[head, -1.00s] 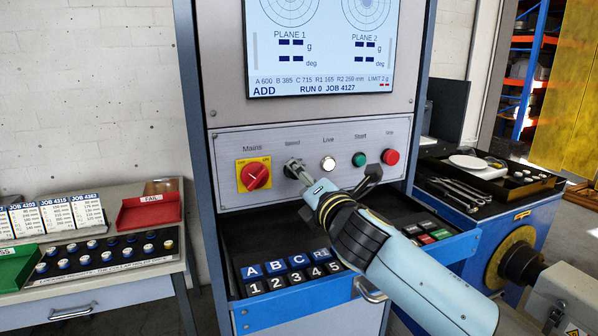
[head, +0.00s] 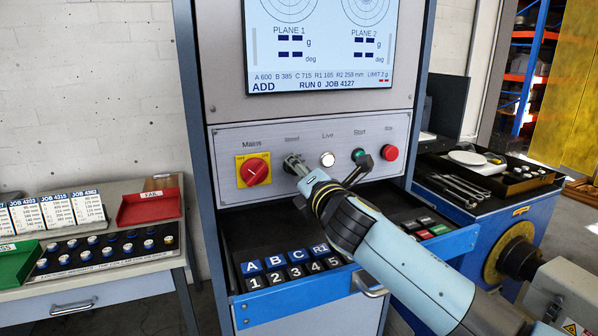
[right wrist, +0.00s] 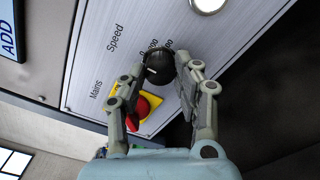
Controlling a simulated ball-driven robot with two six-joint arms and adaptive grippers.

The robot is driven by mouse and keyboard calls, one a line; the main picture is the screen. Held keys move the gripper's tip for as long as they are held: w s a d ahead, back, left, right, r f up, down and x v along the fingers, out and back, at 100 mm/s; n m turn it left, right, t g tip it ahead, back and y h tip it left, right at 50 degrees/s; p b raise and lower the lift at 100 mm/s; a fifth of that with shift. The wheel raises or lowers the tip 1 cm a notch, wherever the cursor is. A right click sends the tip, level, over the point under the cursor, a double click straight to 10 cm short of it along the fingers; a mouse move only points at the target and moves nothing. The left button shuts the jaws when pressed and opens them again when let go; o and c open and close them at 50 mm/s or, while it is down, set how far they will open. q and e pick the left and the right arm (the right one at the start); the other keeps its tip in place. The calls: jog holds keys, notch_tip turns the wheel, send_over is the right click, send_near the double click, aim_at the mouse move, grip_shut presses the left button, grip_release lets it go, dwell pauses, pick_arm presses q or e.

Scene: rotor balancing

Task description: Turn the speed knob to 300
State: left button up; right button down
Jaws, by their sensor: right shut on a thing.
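The black speed knob (right wrist: 159,68) sits on the grey control panel, under the "Speed" label, between the red-and-yellow mains switch (head: 254,170) and the white Live button (head: 327,159). My right gripper (head: 294,165) reaches it from the lower right. In the right wrist view the fingers (right wrist: 160,75) are shut on the knob, one on each side. Numbers are printed beside the knob, partly hidden, so the exact setting cannot be read. In the head view the fingers mostly hide the knob. My left gripper is not in view.
The green Start button (head: 358,155) and red Stop button (head: 390,153) are to the right on the panel, close to my right wrist. A screen (head: 320,60) is above. An open drawer with labelled keys (head: 288,262) lies below my arm.

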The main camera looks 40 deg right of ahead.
jog(key=shift+f+m, duration=0.1)
jog(key=shift+m, duration=0.3)
jog(key=shift+m+b, duration=3.6)
jog(key=shift+m, duration=3.8)
jog(key=c, duration=1)
grip_release()
jog(key=shift+o, duration=0.2)
